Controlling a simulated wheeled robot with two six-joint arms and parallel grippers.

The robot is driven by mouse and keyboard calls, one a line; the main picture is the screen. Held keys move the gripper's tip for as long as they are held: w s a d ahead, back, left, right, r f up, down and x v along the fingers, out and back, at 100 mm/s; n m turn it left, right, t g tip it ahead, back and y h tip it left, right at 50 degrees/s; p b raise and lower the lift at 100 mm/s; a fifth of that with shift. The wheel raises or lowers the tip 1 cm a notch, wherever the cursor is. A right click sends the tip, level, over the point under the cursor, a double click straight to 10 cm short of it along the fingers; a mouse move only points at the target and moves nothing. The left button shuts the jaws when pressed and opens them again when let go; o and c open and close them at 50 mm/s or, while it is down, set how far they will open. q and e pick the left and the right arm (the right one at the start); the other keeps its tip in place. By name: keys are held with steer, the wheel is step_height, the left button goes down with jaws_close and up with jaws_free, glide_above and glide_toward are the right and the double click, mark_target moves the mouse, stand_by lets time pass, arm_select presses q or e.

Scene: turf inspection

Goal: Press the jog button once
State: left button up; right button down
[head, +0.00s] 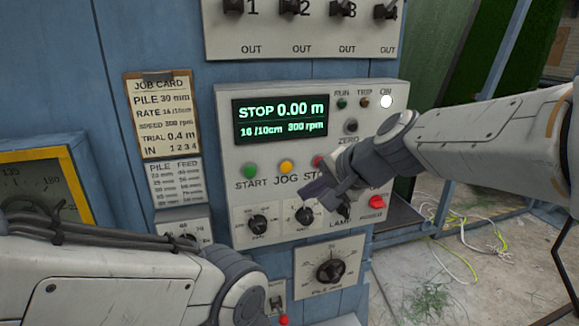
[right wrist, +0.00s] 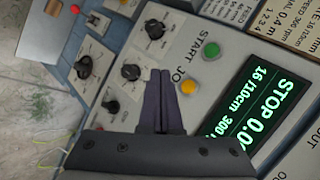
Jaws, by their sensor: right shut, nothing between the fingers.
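The yellow jog button (head: 286,166) sits on the grey control panel (head: 230,215), between the green start button (head: 250,170) and the partly hidden red stop button (head: 318,160). My right gripper (head: 308,197) is shut and empty in front of the panel, below and right of the jog button. In the right wrist view the shut fingertips (right wrist: 160,76) lie just left of the yellow button (right wrist: 189,87), apart from it in the picture; the depth gap is hard to judge. The display (head: 280,119) reads STOP 0.00 m. My left arm shows at lower left, its gripper out of frame.
Several black knobs (head: 258,223) sit below the buttons, close to my right fingers. A red power button (head: 376,202) is at the panel's lower right. The ON lamp (head: 386,101) glows white.

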mark_target(286, 167)
steer(key=shift+w+a+p, duration=0.4)
steer(key=shift+w+a, duration=0.05)
steer(key=shift+w, duration=0.95)
steer(key=shift+w+a+p, duration=0.45)
steer(key=shift+w+a, duration=0.05)
steer(key=shift+w, duration=0.85)
steer(key=shift+w+a+p, duration=0.4)
steer(key=shift+w+a, duration=0.05)
steer(key=shift+w, duration=0.95)
steer(key=shift+w, duration=0.15)
steer(key=shift+w+a, duration=0.1)
steer(key=shift+w, duration=0.15)
steer(key=shift+w+a, duration=0.15)
steer(key=shift+w, duration=0.3)
steer(key=shift+s, duration=0.55)
steer(key=shift+s+d+b, duration=0.25)
steer(key=shift+s+b, duration=0.05)
